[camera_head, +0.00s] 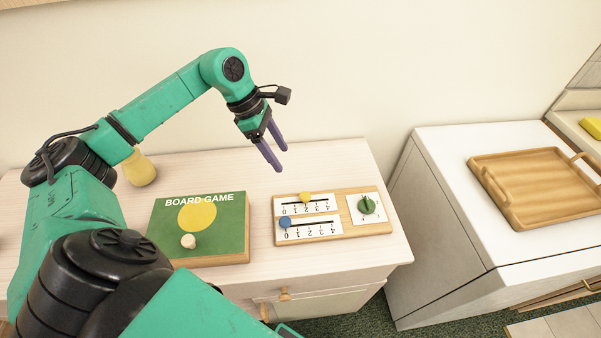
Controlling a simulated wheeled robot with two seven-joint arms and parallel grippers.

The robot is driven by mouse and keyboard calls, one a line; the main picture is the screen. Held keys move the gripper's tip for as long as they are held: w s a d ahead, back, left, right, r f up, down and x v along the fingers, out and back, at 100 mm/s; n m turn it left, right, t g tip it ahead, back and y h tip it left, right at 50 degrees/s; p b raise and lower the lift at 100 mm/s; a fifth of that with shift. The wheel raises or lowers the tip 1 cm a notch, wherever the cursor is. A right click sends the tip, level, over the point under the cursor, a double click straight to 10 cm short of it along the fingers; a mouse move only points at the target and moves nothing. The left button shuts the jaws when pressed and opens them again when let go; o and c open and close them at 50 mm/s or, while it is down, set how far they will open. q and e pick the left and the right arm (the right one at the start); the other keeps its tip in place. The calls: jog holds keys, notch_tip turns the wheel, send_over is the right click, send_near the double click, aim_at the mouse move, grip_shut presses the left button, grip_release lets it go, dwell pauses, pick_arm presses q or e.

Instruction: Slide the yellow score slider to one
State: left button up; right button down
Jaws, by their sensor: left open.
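The yellow score slider (305,197) is a small round knob on the upper scale of a wooden score board (275,240) on the cabinet top. The scale's numbers run from 0 at the left to 4 at the right. The yellow slider sits around the middle, near the 2. A blue slider (285,222) sits at the left end of the lower scale, by the 0. My left gripper (280,160) is open and empty, with purple fingers pointing down. It appears above and behind the board in the picture, apart from the yellow slider. My right gripper is not in view.
A green dial (366,205) is on the board's right part. A green board game box (222,248) with a pale knob-like piece (188,242) lies to the left. A yellowish jar (139,168) stands behind my arm. A wooden tray (535,185) rests on the right cabinet, across a gap.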

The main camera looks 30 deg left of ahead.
pick_arm(q)
jog(key=p, duration=0.2)
send_near(304, 195)
jog(key=p+x, duration=0.2)
jog(key=x, duration=0.5)
jog(key=shift+w+d, duration=0.1)
jog(key=shift+d, duration=0.05)
jog(key=shift+d+f, duration=0.15)
jog(key=shift+f, duration=0.25)
jog(key=shift+c, duration=0.3)
jog(key=c, duration=1)
grip_shut()
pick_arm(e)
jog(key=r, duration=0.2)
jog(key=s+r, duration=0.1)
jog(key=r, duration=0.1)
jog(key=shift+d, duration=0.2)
pick_arm(q)
jog(key=shift+r, duration=0.1)
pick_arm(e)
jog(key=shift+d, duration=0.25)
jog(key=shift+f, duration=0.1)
